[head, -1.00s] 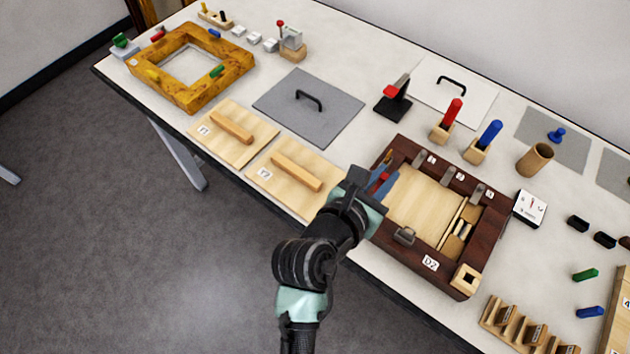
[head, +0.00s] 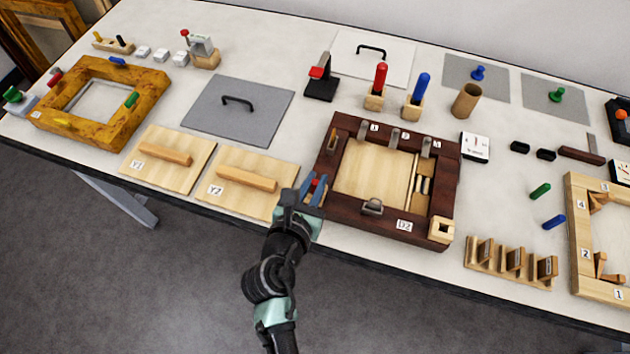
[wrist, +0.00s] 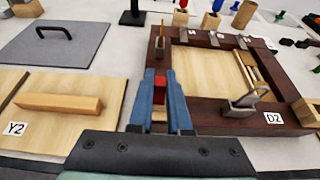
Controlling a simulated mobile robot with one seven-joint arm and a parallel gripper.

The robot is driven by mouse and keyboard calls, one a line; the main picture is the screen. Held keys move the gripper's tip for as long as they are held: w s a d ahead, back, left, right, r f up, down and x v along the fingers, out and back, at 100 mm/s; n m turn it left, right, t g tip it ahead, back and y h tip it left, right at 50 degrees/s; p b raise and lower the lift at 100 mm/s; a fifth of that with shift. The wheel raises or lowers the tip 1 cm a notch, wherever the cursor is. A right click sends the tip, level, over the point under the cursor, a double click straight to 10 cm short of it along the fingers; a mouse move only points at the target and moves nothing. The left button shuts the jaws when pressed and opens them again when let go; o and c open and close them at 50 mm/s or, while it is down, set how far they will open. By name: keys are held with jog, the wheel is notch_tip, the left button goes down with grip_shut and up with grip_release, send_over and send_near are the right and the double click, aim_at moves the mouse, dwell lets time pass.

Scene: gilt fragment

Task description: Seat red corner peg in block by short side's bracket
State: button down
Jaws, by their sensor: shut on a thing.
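My gripper (head: 313,186) has blue fingers and is shut on the red peg (wrist: 159,90), seen between the fingers in the wrist view. Only a small red part of the peg shows in the head view. The gripper is at the left front corner of the dark brown frame (head: 336,203) marked D2. A pale block with a square hole (head: 443,229) sits at that frame's right front corner, away from my gripper. A grey metal bracket (head: 372,206) stands on the frame's front side. Which bracket the task means, I cannot tell.
Boards marked Y1 (head: 184,177) and Y2 (head: 232,191) lie left of the frame. Red (head: 381,76) and blue (head: 422,88) handles stand in wooden holders behind it. A slotted wooden rack (head: 498,268) is at right front. A gauge (head: 475,147) lies right of the frame.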

jog(key=shift+f, duration=0.1)
jog(key=c, duration=0.9)
grip_release()
jog(key=shift+o, duration=0.2)
